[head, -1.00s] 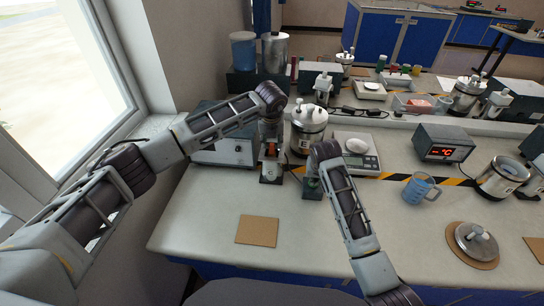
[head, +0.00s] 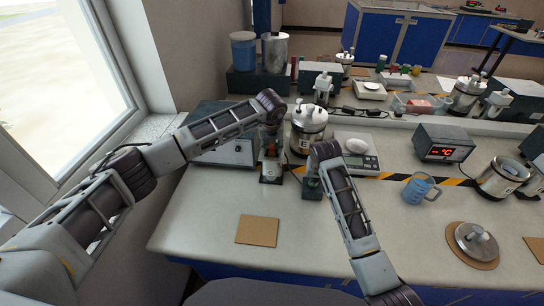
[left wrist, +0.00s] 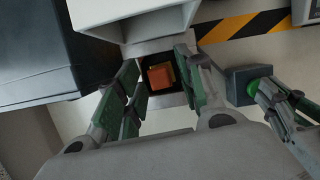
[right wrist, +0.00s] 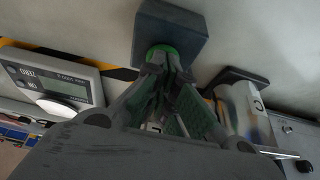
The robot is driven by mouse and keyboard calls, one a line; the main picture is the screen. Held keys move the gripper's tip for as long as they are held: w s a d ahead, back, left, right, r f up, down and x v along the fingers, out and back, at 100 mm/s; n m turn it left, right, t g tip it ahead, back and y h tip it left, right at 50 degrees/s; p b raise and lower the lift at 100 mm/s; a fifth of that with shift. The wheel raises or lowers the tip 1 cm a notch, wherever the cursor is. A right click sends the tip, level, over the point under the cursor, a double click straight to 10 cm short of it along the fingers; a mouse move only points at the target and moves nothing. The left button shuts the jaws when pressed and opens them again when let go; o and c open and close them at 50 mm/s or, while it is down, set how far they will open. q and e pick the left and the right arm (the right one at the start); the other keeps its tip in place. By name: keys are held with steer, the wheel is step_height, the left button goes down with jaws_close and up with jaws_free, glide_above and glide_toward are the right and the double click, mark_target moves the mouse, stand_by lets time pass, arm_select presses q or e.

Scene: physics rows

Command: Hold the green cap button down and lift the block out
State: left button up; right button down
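The orange block (left wrist: 160,77) sits in a dark recess of a light housing; its front also shows in the head view (head: 271,150). My left gripper (left wrist: 160,66) is open, with one finger on each side of the block and gaps between. The green cap button (right wrist: 161,52) is on top of a dark grey box (right wrist: 170,30), just right of the housing in the head view. My right gripper (right wrist: 166,68) has its fingers together at the button, largely covering it. I cannot tell how far the button is pressed.
A metal canister (head: 309,132) and a scale (head: 357,156) stand behind and right of the grippers. A grey instrument box (head: 228,150) is on the left. A cork mat (head: 257,230) lies on clear bench in front. A blue mug (head: 419,189) stands further right.

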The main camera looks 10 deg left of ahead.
arm_select(q)
steer(key=shift+f, duration=0.35)
jaws_close()
arm_select(e)
steer(key=shift+f, duration=0.1)
arm_select(q)
steer(key=shift+r, duration=4.25)
steer(key=s, duration=1.1)
